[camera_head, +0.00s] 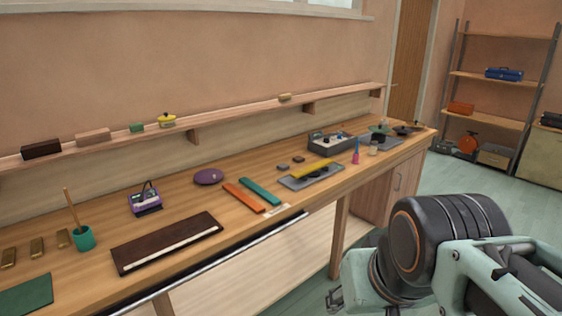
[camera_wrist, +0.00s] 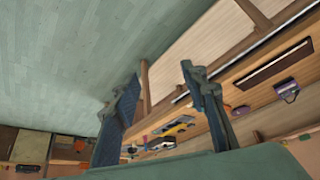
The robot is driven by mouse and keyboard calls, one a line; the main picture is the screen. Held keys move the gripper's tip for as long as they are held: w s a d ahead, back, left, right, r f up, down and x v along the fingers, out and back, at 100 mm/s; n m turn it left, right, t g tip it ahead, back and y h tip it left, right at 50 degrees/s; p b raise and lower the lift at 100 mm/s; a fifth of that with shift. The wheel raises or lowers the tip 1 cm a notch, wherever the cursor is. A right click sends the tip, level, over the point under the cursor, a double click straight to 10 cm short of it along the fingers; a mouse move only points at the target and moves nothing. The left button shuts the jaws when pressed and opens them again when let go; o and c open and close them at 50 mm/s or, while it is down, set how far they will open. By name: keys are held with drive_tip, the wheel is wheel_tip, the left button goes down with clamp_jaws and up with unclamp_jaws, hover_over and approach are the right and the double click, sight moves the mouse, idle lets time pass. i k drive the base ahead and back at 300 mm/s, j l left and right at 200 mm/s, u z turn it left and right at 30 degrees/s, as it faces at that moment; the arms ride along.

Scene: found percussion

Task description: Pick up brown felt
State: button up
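I cannot tell for sure which thing is the brown felt. Two small flat pads lie on the workbench in the head view: a brownish one (camera_head: 283,166) and a greyer one (camera_head: 298,159). They are left of the grey mat with the yellow bar. A larger dark brown flat rectangle (camera_head: 140,255) with a pale strip along it lies at the bench's front. My gripper (camera_wrist: 160,70) shows in the wrist view with its two fingers wide apart and nothing between them. It is away from the bench, over the floor side.
The workbench (camera_head: 110,229) also holds a purple disc (camera_head: 208,176), orange (camera_head: 244,198) and teal (camera_head: 260,191) bars, a green cup (camera_head: 83,238) and a control box (camera_head: 330,143). A wall shelf (camera_head: 235,120) runs behind. Open floor (camera_head: 420,178) lies to the right.

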sight(297, 159)
drive_tip(key=i+l+u, duration=0.1)
drive_tip(key=i+l, duration=0.15)
drive_tip(key=i, duration=0.4)
drive_tip(key=i+l+u, duration=0.1)
drive_tip(key=i+l, duration=0.2)
drive_tip(key=i, duration=0.3)
drive_tip(key=i+l, duration=0.35)
drive_tip(key=i, duration=0.25)
drive_tip(key=i+l+u, duration=0.15)
drive_tip(key=i+l, duration=0.2)
drive_tip(key=i, duration=0.3)
drive_tip(key=i+l+u, duration=0.1)
drive_tip(key=i+l, duration=0.3)
drive_tip(key=i, duration=0.2)
